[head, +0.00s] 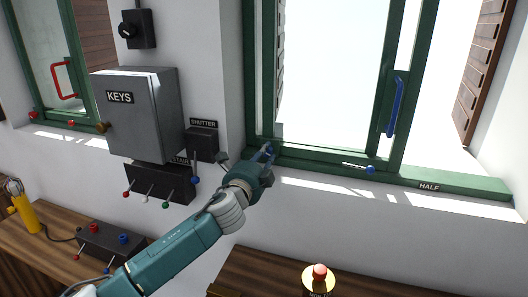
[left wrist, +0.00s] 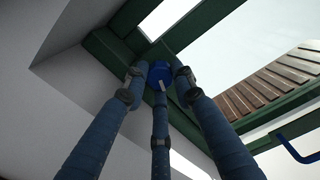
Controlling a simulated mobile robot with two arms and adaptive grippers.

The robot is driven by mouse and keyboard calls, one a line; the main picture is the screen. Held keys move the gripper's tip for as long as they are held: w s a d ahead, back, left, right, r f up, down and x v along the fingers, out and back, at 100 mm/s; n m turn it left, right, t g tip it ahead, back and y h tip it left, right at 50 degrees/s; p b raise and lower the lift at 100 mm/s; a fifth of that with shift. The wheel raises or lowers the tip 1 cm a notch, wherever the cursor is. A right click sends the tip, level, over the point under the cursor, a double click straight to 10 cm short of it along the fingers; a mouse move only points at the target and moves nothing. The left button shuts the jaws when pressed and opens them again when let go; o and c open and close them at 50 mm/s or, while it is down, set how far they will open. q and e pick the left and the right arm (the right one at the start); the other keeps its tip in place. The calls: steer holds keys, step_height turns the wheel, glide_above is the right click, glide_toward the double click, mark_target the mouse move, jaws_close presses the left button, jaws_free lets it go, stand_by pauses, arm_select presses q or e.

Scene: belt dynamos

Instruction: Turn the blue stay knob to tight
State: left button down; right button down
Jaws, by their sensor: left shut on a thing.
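A blue knob (left wrist: 160,73) with a small white mark sits at the lower left corner of the green window frame, seen in the left wrist view. My left gripper (head: 265,158) reaches this corner in the head view, and its three fingers are shut around the knob. In the head view the fingers and hand mostly hide the knob. A second blue knob (head: 370,170) sits on the sill at the end of a thin pale rod, apart from the gripper. No tight marking is readable. My right gripper is not in view.
The open window has a blue handle (head: 396,105). A HALF label (head: 429,187) is on the sill. Left of my arm are a grey KEYS box (head: 140,125), a SHUTTER box (head: 201,142) and a lever box (head: 160,182). A red-topped button (head: 320,272) stands on the bench below.

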arm_select(q)
steer(key=shift+d+m+p, duration=0.1)
steer(key=shift+m+p, duration=0.2)
steer(key=shift+m, duration=0.5)
steer(key=c, duration=1.4)
jaws_free()
steer(key=shift+s, duration=0.15)
steer(key=v, duration=1.1)
steer(key=shift+s, duration=0.35)
